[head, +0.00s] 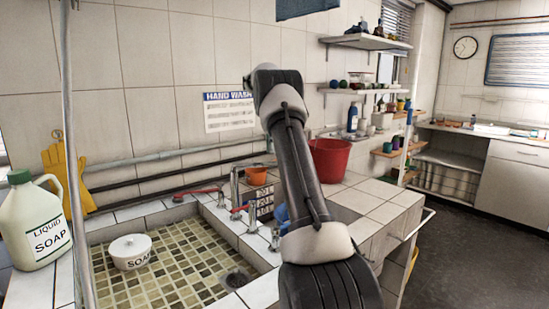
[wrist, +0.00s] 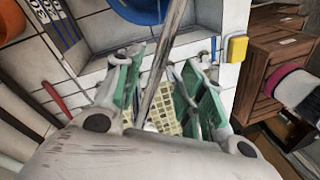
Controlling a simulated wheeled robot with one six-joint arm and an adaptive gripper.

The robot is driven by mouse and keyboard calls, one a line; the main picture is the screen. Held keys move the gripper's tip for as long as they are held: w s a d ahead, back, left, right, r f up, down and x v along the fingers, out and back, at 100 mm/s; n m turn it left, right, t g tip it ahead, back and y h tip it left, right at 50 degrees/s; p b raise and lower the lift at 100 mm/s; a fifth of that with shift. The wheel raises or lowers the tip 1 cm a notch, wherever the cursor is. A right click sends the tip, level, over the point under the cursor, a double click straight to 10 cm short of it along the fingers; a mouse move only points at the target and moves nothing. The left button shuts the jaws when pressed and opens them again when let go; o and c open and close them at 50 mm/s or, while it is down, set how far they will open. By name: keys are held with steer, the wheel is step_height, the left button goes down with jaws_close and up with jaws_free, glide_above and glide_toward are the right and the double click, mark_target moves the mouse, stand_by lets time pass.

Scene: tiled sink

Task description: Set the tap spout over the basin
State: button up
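The metal tap (head: 234,187) stands at the back of the sink, its spout reaching right until my arm hides it. Red handles (head: 200,190) sit beside it. The tiled basin (head: 190,262) lies in front and to the left. My gripper is hidden behind my arm in the head view. In the wrist view my gripper (wrist: 163,88) has its green-padded fingers apart. A grey metal bar (wrist: 168,55), apparently the spout, runs between them with gaps visible at both sides. Mosaic tiles (wrist: 166,112) show beyond it.
A white soap pot (head: 131,252) sits in the basin. A soap jug (head: 35,222) stands at left, near a vertical pole (head: 73,150). A red bucket (head: 331,160) and an orange pot (head: 256,174) stand behind. A blue bowl (wrist: 140,10) lies in the second basin.

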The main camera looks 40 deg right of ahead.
steer(key=shift+w+d+r, duration=0.1)
steer(key=shift+w+r, duration=0.05)
steer(key=shift+r, duration=0.55)
steer(key=shift+w+d+r, duration=0.1)
steer(key=shift+r, duration=0.6)
steer(key=shift+a, duration=0.1)
steer(key=s+a+r+m+t+h, duration=0.1)
steer(key=s+a+r+m, duration=0.2)
steer(key=s+a+r, duration=0.45)
steer(key=s+a+r+m+t, duration=0.25)
steer(key=s+a, duration=0.25)
steer(key=a, duration=0.5)
steer(key=s+a+f+m+t, duration=0.1)
steer(key=s+a+f+m, duration=0.2)
steer(key=s, duration=0.8)
steer(key=s+a+f+m+t, duration=0.1)
steer(key=s+a+f+m, duration=0.2)
steer(key=s+a+f, duration=0.5)
steer(key=s+f, duration=0.1)
steer(key=s, duration=0.3)
steer(key=shift+s+t, duration=0.25)
steer(key=shift+t, duration=0.1)
